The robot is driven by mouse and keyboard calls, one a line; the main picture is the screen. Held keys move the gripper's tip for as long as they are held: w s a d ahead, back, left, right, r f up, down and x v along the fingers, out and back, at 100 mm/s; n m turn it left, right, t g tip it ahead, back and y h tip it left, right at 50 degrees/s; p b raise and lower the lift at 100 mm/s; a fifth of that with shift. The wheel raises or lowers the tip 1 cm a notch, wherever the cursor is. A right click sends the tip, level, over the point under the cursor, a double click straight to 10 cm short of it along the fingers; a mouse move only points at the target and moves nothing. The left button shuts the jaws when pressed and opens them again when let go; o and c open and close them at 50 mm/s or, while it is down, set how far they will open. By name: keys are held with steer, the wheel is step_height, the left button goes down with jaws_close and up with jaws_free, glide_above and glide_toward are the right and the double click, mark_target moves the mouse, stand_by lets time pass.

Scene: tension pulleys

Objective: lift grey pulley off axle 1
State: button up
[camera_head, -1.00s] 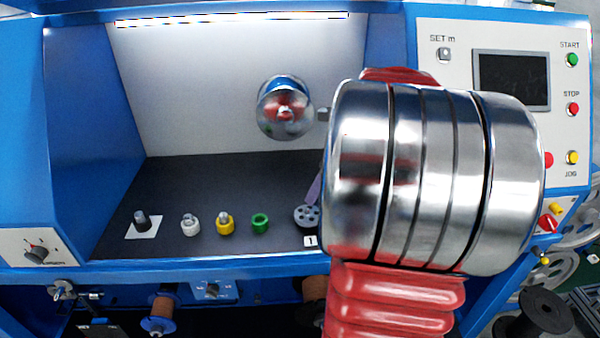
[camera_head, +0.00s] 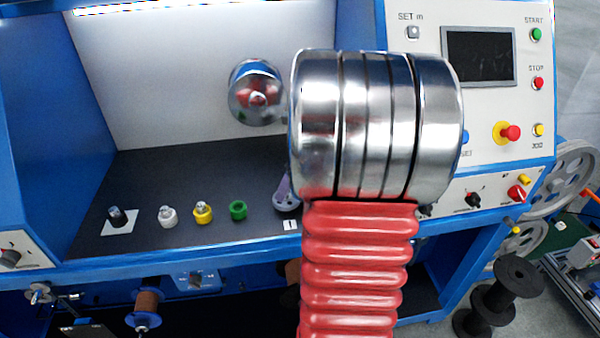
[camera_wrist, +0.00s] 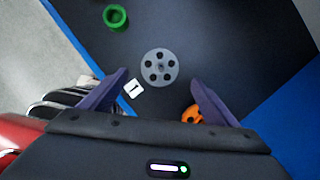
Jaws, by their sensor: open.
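The grey pulley (camera_wrist: 160,68) is a disc with several dark holes, seen from above in the wrist view, beside the white label "1" (camera_wrist: 133,88). In the head view the grey pulley (camera_head: 287,203) shows only in part beside the same label (camera_head: 290,225); my arm hides its right side. The axle shows at most as a small spot at the disc's centre. My gripper (camera_wrist: 160,80) is open and empty. Its two purple fingers spread left and right of the pulley, nearer the camera and apart from it. In the head view one purple finger shows close by the pulley.
A green ring (camera_head: 238,210), yellow pulley (camera_head: 203,212), white pulley (camera_head: 168,216) and dark piece on a white square (camera_head: 121,219) stand in a row on the left. An orange item (camera_wrist: 192,114) lies by my right finger. A metal drum (camera_head: 257,93) is on the back wall.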

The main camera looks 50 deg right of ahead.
mark_target(286, 199)
steer(key=x, duration=0.7)
steer(key=shift+f, duration=0.15)
steer(key=c, duration=1.3)
